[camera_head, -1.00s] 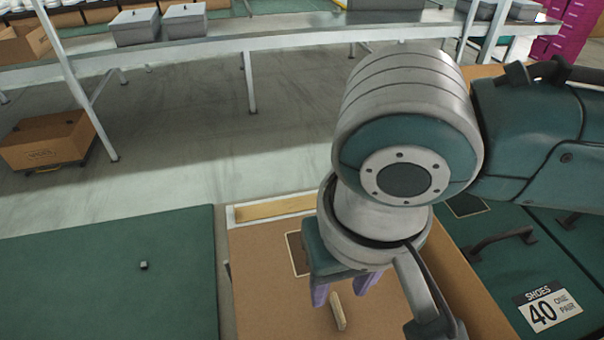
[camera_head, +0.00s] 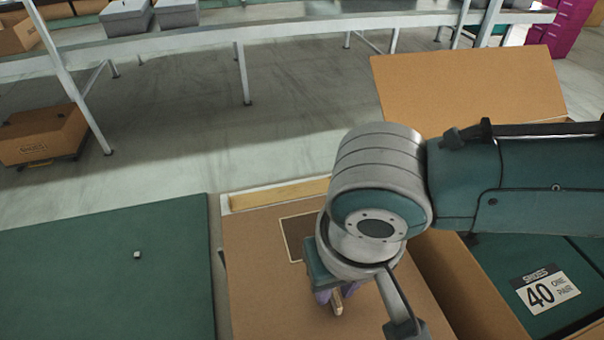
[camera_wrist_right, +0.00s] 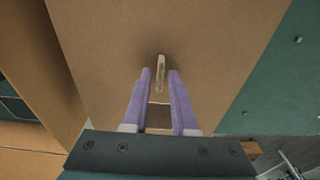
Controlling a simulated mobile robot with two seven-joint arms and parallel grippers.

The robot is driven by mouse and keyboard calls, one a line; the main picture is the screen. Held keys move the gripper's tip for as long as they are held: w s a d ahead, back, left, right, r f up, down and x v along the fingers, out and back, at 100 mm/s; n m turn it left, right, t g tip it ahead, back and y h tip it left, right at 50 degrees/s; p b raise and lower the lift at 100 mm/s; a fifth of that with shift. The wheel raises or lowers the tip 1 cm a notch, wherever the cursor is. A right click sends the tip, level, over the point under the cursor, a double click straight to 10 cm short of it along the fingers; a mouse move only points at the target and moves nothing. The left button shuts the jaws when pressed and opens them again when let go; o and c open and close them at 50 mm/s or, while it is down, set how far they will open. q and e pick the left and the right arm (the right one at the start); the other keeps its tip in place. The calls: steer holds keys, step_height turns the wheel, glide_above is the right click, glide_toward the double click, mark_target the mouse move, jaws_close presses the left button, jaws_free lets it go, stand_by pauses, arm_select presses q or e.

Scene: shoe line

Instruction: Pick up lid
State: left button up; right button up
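The lid (camera_head: 255,290) is a flat brown cardboard panel with a dark square print, low in the middle of the head view. A small pale upright handle (camera_head: 337,303) stands on it and also shows in the right wrist view (camera_wrist_right: 160,68). My right gripper (camera_head: 333,296) points down over the lid at the handle, partly hidden by its own wrist. In the right wrist view its purple fingers (camera_wrist_right: 160,78) are apart, with the handle between or just beyond their tips; contact is not visible. My left gripper is not in view.
A green tabletop (camera_head: 100,280) with a small grey cube (camera_head: 137,254) lies to the left. An open carton (camera_head: 467,90) with a raised flap stands at the right and holds a green box labelled 40 (camera_head: 548,290). A long metal bench (camera_head: 300,33) crosses the back.

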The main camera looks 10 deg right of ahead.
mark_target(334, 292)
jaws_close()
stand_by(0.3)
steer(key=shift+r, duration=0.1)
step_height(334, 292, up, 20)
steer(key=p, duration=0.3)
steer(key=shift+p, duration=0.35)
steer(key=shift+c, duration=1.2)
jaws_free()
jaws_close()
